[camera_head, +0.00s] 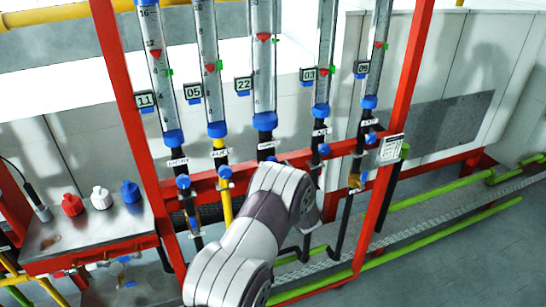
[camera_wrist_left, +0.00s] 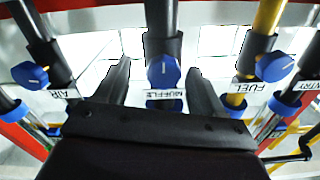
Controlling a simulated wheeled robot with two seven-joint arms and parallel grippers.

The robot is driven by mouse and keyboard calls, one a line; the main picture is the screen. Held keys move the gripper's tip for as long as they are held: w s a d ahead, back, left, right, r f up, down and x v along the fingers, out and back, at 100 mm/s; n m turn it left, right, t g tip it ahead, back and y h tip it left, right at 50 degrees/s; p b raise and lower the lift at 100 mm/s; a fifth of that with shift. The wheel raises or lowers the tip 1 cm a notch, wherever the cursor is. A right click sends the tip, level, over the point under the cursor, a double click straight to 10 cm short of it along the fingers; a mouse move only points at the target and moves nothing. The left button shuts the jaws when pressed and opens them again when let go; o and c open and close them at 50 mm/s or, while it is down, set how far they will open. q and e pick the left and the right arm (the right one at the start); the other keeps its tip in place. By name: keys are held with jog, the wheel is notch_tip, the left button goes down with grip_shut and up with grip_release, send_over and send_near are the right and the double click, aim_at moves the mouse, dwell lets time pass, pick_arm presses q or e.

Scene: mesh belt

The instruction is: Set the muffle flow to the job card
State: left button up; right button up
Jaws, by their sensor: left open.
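The muffle knob (camera_wrist_left: 163,72) is blue with a pale pointer line, above its MUFFLE label (camera_wrist_left: 165,94), in the left wrist view. My left gripper (camera_wrist_left: 159,80) is open, one finger on each side of this knob, with gaps showing; depth contact is unclear. In the head view my arm hides the gripper and this knob. The third flow tube (camera_head: 264,65), tagged 22, stands above it, its red float (camera_head: 263,37) close to level with the green marker (camera_head: 275,41). The job card (camera_head: 391,149) hangs on the right red post; its writing is too small to read.
The air knob (camera_wrist_left: 30,74) and fuel knob (camera_wrist_left: 273,67) flank the gripper. Other tubes are tagged 11, 05, 03 and 09. A metal bench (camera_head: 95,232) at left holds red (camera_head: 72,205), white (camera_head: 101,198) and blue (camera_head: 130,194) capped items. Red posts frame the panel.

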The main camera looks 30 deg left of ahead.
pick_arm(q)
jog(key=shift+p+x, duration=0.3)
jog(key=shift+x, duration=0.85)
jog(key=shift+s+a+r, duration=0.2)
jog(key=shift+s+r, duration=0.15)
jog(key=shift+r, duration=0.05)
jog(key=shift+w+f, duration=0.2)
jog(key=shift+w, duration=0.25)
jog(key=shift+c, duration=1.3)
jog(key=shift+a, duration=0.15)
jog(key=c, duration=0.8)
jog(key=n+b, duration=0.1)
jog(key=b, duration=0.2)
jog(key=shift+f, duration=0.4)
jog(key=shift+r+n+b, duration=0.15)
jog(key=shift+n+b, duration=0.25)
jog(key=shift+b, duration=0.05)
jog(key=shift+r, duration=0.25)
jog(key=o, duration=0.8)
jog(key=shift+o, duration=1.3)
jog(key=shift+r, duration=0.1)
pick_arm(e)
jog(key=shift+s+d+f, duration=0.1)
jog(key=shift+s+f, duration=0.1)
jog(key=shift+f, duration=0.4)
jog(key=shift+s+d+f, duration=0.1)
jog(key=shift+s+f, duration=0.05)
jog(key=shift+f, duration=0.45)
